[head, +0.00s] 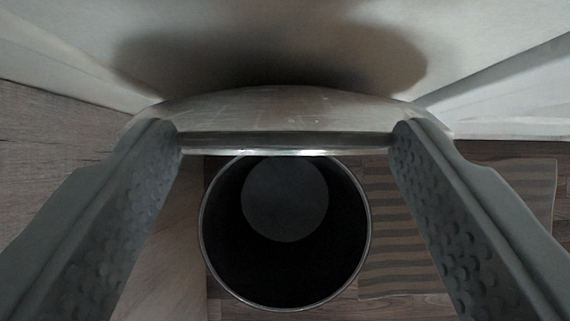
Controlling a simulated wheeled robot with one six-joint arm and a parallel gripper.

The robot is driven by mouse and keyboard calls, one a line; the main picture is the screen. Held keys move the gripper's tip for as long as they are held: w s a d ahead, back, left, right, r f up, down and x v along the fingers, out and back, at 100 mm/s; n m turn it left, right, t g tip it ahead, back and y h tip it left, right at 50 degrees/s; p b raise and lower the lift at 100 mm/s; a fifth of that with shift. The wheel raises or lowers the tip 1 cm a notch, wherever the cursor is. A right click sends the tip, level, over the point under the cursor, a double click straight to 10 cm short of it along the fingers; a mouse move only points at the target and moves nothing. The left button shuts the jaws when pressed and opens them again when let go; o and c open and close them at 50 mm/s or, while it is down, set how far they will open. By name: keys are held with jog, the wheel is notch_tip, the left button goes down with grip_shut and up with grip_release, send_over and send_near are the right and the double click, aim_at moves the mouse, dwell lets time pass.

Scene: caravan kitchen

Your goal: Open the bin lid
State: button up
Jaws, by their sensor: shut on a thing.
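The bin lid (290,108) is a domed grey metal piece seen nearly edge-on near the top of the head view. My gripper (287,130) is shut on the lid, with one textured finger at its left edge and one at its right edge. The round bin (202,240) is below, with a thin metal rim and a dark inside. Its mouth is uncovered, and a paler grey disc shows deep inside. The lid is tilted up beyond the bin's far rim. Whether the lid still joins the bin is hidden.
A pale wall (270,45) is close behind the lid, with the lid's shadow on it. A wooden panel (50,150) is on the left. A striped mat (455,230) lies on the wooden floor to the right of the bin.

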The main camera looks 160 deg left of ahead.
jog(key=o, duration=1.4)
jog(key=shift+f, duration=0.3)
jog(key=shift+r, duration=0.1)
jog(key=shift+s+r, duration=0.25)
jog(key=shift+r, duration=0.2)
jog(key=v, duration=1.6)
jog(key=shift+a+r, duration=0.1)
jog(key=shift+a, duration=0.05)
jog(key=shift+s, duration=0.1)
